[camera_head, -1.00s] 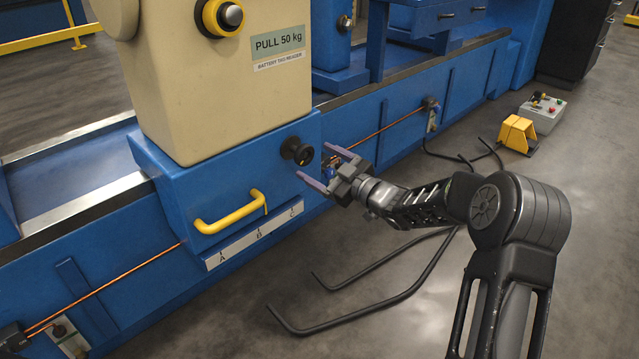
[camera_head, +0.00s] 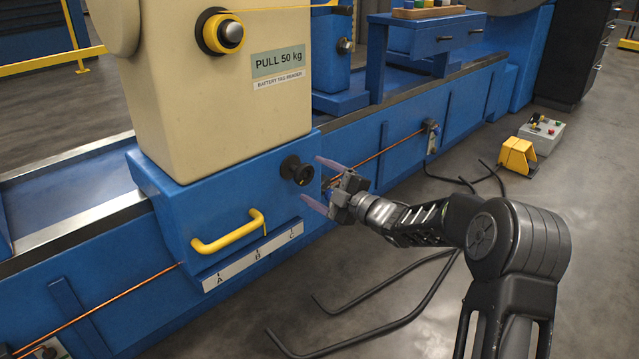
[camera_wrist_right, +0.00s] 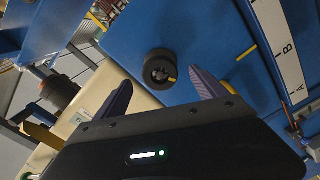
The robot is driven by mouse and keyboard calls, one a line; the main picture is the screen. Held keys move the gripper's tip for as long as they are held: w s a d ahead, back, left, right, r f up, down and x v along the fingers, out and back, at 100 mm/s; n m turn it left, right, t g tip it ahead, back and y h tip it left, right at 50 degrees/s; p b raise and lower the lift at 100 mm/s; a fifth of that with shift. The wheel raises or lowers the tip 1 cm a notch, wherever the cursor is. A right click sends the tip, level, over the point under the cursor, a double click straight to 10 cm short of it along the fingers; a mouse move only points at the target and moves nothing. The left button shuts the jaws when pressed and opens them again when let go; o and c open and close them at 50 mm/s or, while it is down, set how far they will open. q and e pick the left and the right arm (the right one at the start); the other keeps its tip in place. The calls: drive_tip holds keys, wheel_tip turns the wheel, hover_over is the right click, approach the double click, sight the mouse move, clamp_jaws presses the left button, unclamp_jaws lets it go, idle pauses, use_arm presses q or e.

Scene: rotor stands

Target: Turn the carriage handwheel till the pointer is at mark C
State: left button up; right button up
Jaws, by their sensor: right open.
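The black handwheel knob (camera_head: 297,170) sticks out of the blue carriage front (camera_head: 215,205). In the right wrist view the knob (camera_wrist_right: 160,70) shows a small yellow mark on its rim. A white scale strip (camera_head: 250,258) with marks A, B and C runs along the carriage's lower edge; A and B also show on the strip in the wrist view (camera_wrist_right: 274,45). My left gripper is not in view.
A yellow handle (camera_head: 228,232) projects from the carriage below and left of the knob. A copper-coloured rod (camera_head: 385,145) runs along the blue bed. Black bent bars (camera_head: 385,320) lie on the floor. A yellow pedal (camera_head: 517,156) and a control box (camera_head: 541,134) stand at right.

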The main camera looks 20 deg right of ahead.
sight(298, 172)
drive_tip(key=shift+x, duration=1.45)
drive_tip(key=c, duration=1.7)
drive_tip(key=shift+o, duration=0.2)
